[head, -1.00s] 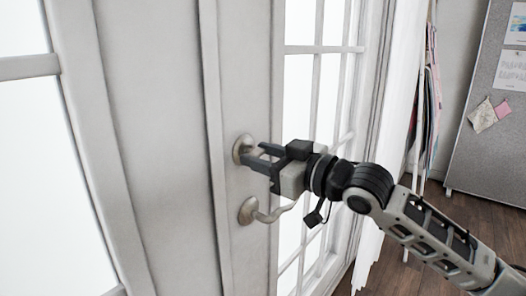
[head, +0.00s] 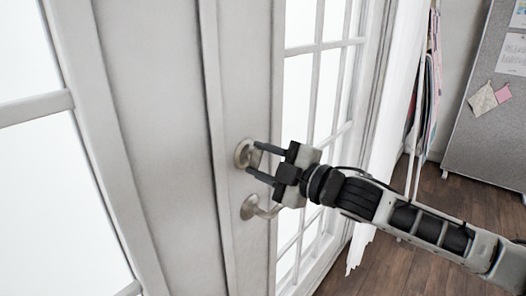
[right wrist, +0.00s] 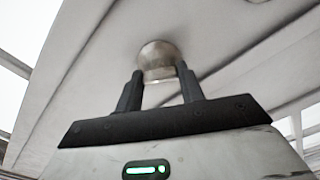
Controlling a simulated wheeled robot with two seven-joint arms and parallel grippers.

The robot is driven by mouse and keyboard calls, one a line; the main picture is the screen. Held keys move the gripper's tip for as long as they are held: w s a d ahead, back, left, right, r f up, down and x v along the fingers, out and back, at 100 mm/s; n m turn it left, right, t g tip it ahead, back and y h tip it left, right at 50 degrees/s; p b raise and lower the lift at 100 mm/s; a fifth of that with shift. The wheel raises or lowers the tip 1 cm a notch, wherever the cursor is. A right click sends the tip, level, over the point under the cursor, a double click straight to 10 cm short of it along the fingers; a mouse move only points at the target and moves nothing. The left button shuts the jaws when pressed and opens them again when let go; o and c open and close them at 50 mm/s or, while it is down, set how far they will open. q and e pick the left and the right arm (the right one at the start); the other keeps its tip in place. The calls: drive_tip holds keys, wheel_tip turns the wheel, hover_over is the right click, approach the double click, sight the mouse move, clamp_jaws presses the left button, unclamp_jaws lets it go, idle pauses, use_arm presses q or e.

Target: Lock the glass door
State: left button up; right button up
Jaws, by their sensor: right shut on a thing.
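The glass door (head: 240,235) is white with tall glass panes. A round metal lock (head: 243,152) sits on its stile above a lever handle (head: 250,208). The lock also shows in the right wrist view (right wrist: 157,57). My right gripper (head: 251,158) has its fingertips at the lock. In the right wrist view the two fingers (right wrist: 160,76) stand on either side of the lock's front part, shut on it, with a gap between them. The turning piece is hidden between the fingertips. The gripper body partly covers the lever's end. My left gripper is not in view.
More white-framed panes (head: 300,90) stand right of the lock. A white curtain (head: 375,215) and hanging cloths (head: 425,90) are further right. A grey pinboard (head: 485,135) stands at the back right. The wooden floor (head: 450,195) there looks clear.

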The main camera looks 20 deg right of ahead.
drive_tip(key=n+p, duration=0.1)
drive_tip(key=n, duration=0.3)
drive_tip(key=shift+r+p, duration=0.1)
drive_tip(key=shift+p, duration=0.25)
drive_tip(key=shift+n, duration=0.7)
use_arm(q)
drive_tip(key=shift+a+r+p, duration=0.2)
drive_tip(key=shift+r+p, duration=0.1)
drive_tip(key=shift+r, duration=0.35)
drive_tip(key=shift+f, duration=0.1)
use_arm(e)
drive_tip(key=shift+n, duration=0.3)
drive_tip(key=o, duration=1)
